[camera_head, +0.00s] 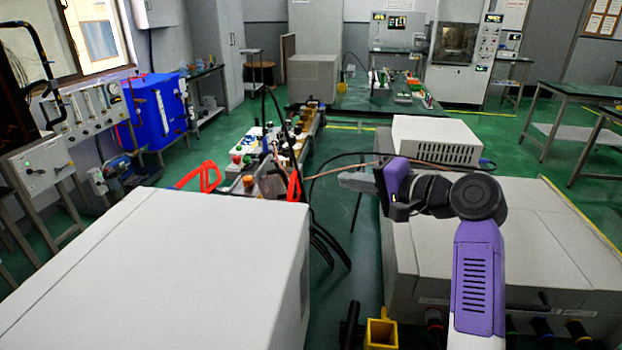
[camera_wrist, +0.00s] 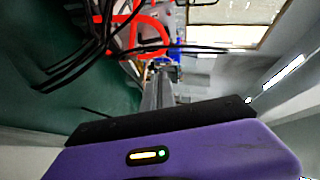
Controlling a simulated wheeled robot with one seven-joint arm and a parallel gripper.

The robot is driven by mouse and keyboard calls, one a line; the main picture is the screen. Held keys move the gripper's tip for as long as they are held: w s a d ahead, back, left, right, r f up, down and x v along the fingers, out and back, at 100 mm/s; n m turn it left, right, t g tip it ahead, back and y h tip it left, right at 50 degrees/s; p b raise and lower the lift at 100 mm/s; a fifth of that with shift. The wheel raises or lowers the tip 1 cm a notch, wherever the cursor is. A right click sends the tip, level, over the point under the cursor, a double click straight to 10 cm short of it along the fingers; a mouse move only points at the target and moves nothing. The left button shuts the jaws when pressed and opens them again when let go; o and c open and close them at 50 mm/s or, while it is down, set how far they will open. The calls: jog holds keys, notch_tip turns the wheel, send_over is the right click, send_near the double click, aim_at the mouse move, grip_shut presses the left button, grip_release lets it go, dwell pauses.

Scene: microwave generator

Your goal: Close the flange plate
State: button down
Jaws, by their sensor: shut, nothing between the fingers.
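My gripper (camera_head: 350,181) is shut and empty, held out to the left above the gap between two large grey cabinets. In the wrist view its narrow grey fingers (camera_wrist: 158,88) point up the picture towards red handles and black cables. A red handle (camera_head: 294,181) and a red clamp-like handle (camera_head: 203,177) sit at the near end of a line of small parts. Dark metal parts (camera_head: 268,184) lie between them, apart from my gripper. I cannot tell which of these is the flange plate or how far open it stands.
A large grey cabinet (camera_head: 170,270) fills the near left. Another cabinet (camera_head: 540,240) stands under my arm, with a vented white box (camera_head: 435,140) behind. Black cables (camera_head: 325,240) hang in the gap. A yellow block (camera_head: 381,332) is at the bottom. Green floor shows between.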

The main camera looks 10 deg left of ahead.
jog(key=s+a+x, duration=0.1)
jog(key=s+x, duration=0.1)
jog(key=x, duration=1)
jog(key=shift+a+f+p, duration=0.4)
jog(key=shift+a+f, duration=0.1)
jog(key=shift+a, duration=0.05)
jog(key=shift+r, duration=0.1)
